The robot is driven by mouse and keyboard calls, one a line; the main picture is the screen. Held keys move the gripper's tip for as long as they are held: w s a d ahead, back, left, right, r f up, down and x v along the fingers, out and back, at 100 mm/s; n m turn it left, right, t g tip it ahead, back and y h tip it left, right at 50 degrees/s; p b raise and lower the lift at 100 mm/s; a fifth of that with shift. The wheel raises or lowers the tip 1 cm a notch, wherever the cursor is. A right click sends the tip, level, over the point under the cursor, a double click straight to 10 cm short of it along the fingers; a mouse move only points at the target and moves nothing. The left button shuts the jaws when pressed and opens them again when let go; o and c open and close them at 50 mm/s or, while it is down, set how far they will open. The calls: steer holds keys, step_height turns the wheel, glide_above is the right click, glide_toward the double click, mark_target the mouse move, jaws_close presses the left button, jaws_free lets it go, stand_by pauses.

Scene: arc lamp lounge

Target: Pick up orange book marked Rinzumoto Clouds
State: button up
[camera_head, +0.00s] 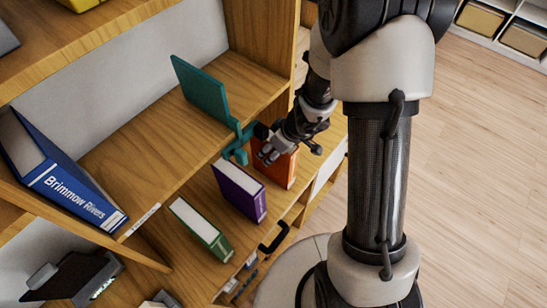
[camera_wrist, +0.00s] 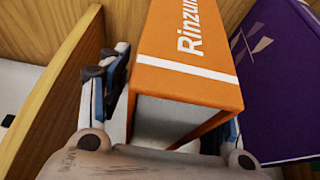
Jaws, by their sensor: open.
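The orange book (camera_head: 284,170) stands on the wooden shelf, partly hidden by my gripper (camera_head: 265,150) in the head view. In the wrist view the orange book (camera_wrist: 190,85) shows its spine with a white stripe and the letters "Rinzu"; the rest of the title is cut off. My gripper (camera_wrist: 172,105) is open, with one finger on each side of the book. I cannot tell whether the fingers touch the covers.
A purple book (camera_head: 240,192) stands close beside the orange one, and a green book (camera_head: 202,228) farther left. A wooden upright panel (camera_wrist: 62,95) is close on the other side. A teal bookend-like piece (camera_head: 203,88) stands behind. The blue Brimmow Rivers book (camera_head: 70,190) is at left.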

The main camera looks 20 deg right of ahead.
steer(key=shift+f+b, duration=0.15)
steer(key=shift+b, duration=0.25)
steer(key=shift+c, duration=0.3)
jaws_close()
stand_by(0.7)
stand_by(0.4)
